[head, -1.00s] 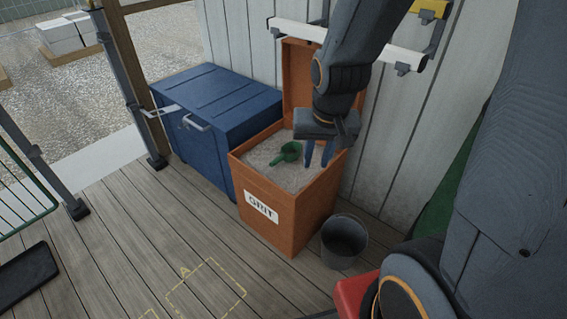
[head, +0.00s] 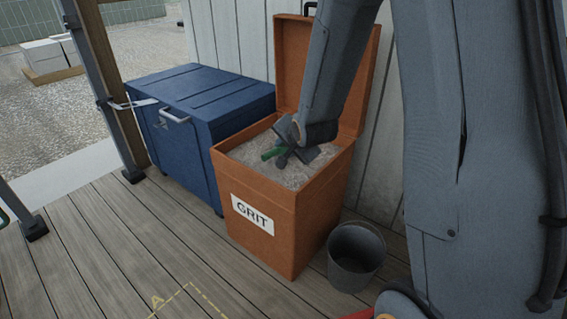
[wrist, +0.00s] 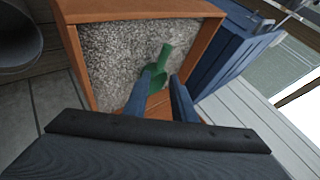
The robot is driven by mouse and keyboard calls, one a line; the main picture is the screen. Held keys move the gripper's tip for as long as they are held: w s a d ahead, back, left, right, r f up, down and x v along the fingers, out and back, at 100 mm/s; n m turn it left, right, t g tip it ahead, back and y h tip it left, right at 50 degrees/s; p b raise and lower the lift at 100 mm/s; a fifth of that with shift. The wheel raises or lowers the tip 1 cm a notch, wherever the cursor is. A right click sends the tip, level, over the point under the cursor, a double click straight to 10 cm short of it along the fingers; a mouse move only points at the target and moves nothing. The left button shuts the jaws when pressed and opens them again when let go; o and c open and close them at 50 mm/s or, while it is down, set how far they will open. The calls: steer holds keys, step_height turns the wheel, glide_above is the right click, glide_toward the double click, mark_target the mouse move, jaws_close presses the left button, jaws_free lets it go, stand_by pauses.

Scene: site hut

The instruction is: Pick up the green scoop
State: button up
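The green scoop (head: 271,153) lies on the grit in the orange grit bin, partly hidden by my gripper in the head view. In the wrist view the scoop (wrist: 160,68) shows its handle pointing away and its bowl near my fingertips. My gripper (head: 287,157) is low over the grit, right at the scoop. In the wrist view the fingers of my gripper (wrist: 164,79) stand apart, the left one overlapping the scoop's edge and a gap showing towards the right one. Contact with the scoop cannot be made out.
The orange grit bin (head: 283,238) has its lid raised at the back. A blue chest (head: 185,150) stands close on its left. A grey bucket (head: 356,252) stands on the deck to its right. The planked deck (head: 120,250) in front is mostly clear.

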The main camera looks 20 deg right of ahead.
mark_target(273, 153)
steer(key=w+f+m+b, duration=0.1)
steer(key=w+f+b, duration=0.1)
steer(key=w+f+m+t+b, duration=0.1)
steer(key=w+f+b, duration=0.1)
steer(key=f, duration=0.1)
steer(key=w+f+t+b, duration=0.1)
steer(key=w+f+b, duration=0.1)
steer(key=w+b, duration=0.1)
steer(key=shift+a+f+m+y, duration=0.3)
steer(key=shift+f+m, duration=0.1)
steer(key=b+x, duration=0.3)
steer(key=x, duration=0.4)
steer(key=shift+w+d, duration=0.15)
steer(key=shift+w, duration=0.25)
steer(key=shift+c, duration=0.4)
steer(key=shift+r, duration=0.1)
jaws_close()
